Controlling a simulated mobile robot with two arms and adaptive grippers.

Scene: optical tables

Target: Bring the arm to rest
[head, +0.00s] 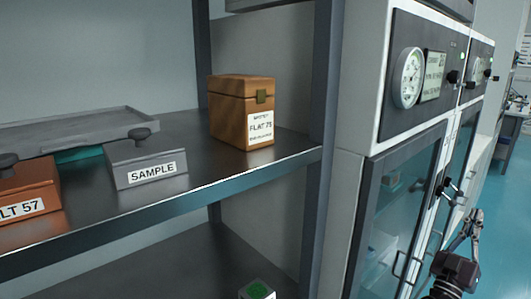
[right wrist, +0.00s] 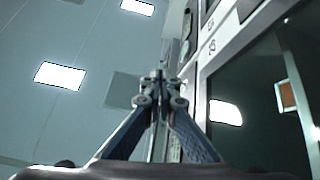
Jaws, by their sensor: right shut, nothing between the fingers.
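My right gripper (head: 475,222) is at the lower right of the head view, in front of the glass-doored cabinet (head: 405,190). Its fingers point up and are closed together with nothing between them. The right wrist view shows the same closed fingers (right wrist: 160,80) against the ceiling and the cabinet front. From these views I cannot tell whether the gripper touches the cabinet or its door handles. My left gripper is not in view.
A metal shelf (head: 200,205) holds a wooden box labelled FLAT 75 (head: 228,110), a grey SAMPLE box (head: 125,175), an orange-brown box (head: 25,190) and a grey tray (head: 70,128). A small box with a green mark (head: 257,291) is below. Open floor (head: 500,225) lies at the right.

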